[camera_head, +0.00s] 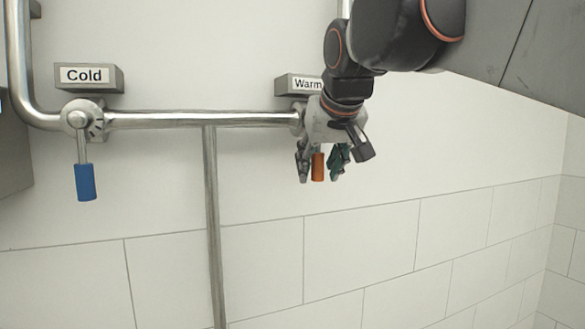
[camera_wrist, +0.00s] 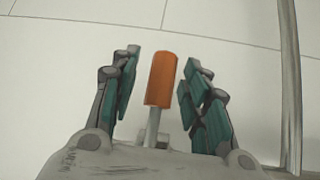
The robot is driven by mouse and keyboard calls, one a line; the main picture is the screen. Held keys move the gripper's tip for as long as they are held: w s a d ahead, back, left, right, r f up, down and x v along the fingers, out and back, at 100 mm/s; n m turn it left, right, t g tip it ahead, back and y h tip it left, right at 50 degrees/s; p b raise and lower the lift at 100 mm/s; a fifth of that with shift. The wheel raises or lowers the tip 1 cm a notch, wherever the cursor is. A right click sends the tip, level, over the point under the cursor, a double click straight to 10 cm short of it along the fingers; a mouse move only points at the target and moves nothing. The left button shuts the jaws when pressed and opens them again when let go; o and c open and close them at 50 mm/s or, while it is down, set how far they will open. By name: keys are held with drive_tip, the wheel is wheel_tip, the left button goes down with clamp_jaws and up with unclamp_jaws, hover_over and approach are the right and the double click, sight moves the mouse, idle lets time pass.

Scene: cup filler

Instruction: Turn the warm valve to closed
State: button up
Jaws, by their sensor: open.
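The warm valve's orange handle (camera_head: 318,167) hangs straight down below the pipe in the head view. The Warm sign (camera_head: 302,84) is above it, partly hidden by my arm. My gripper (camera_head: 322,172) is open, with one finger on each side of the orange handle. In the wrist view the orange handle (camera_wrist: 161,78) stands between the fingers of my gripper (camera_wrist: 160,85), with a visible gap on both sides. The warm valve's body is mostly hidden behind my gripper.
The cold valve (camera_head: 82,120) with its blue handle (camera_head: 86,182) pointing down is at the left, under the Cold sign (camera_head: 88,77). A horizontal pipe (camera_head: 180,119) joins the valves, and a vertical pipe (camera_head: 213,230) drops between them. The tiled wall is close behind.

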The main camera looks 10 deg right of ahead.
drive_tip(key=v, duration=1.1)
drive_tip(key=s+d+f+b, duration=0.2)
drive_tip(key=f+b, duration=1)
drive_tip(key=f, duration=1.5)
drive_tip(key=s+d+f+g+b, duration=0.1)
drive_tip(key=s+f+b, duration=0.6)
drive_tip(key=f, duration=1.9)
drive_tip(key=s+d+f+m+b, duration=0.1)
drive_tip(key=s+d+f+b, duration=0.3)
drive_tip(key=f+b, duration=1.3)
wheel_tip(320, 180, down, 11)
drive_tip(key=shift+s+r+g+h, duration=0.2)
drive_tip(key=shift+s+g+h, duration=0.15)
drive_tip(key=shift+s, duration=0.35)
